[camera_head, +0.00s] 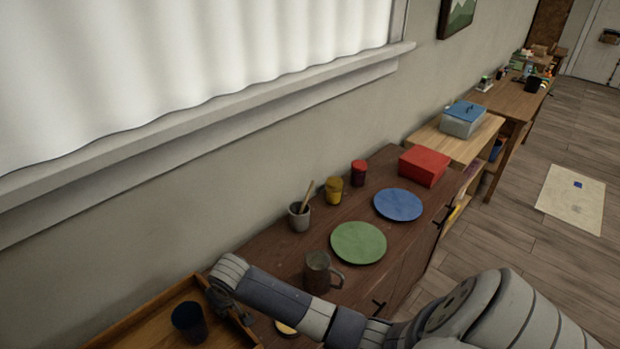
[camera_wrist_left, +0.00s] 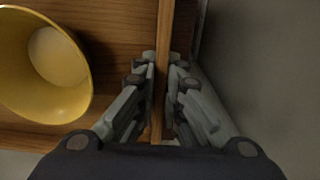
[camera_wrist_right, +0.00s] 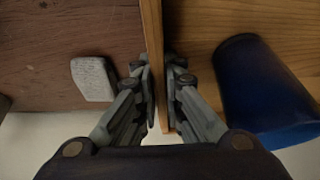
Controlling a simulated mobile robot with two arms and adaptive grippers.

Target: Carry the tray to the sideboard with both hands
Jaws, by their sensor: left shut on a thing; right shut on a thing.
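The wooden tray (camera_head: 137,324) is at the lower left of the head view, partly cut off by the frame. A dark blue cup (camera_head: 188,322) stands in it. My right gripper (camera_wrist_right: 158,68) is shut on one tray wall, with the blue cup just inside. My left gripper (camera_wrist_left: 163,68) is shut on another tray wall, beside a yellow bowl or cup (camera_wrist_left: 45,65) inside the tray; this gripper is outside the head view. The dark brown sideboard (camera_head: 290,262) runs along the wall, right of the tray. I cannot tell whether the tray touches it.
The sideboard holds a dark mug (camera_head: 318,272), green plate (camera_head: 358,243), blue plate (camera_head: 398,204), grey pot (camera_head: 299,217), yellow jar (camera_head: 333,190), red jar (camera_head: 359,173) and red box (camera_head: 424,165). A pale block (camera_wrist_right: 92,78) lies beside the tray. Floor (camera_head: 510,238) is open at right.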

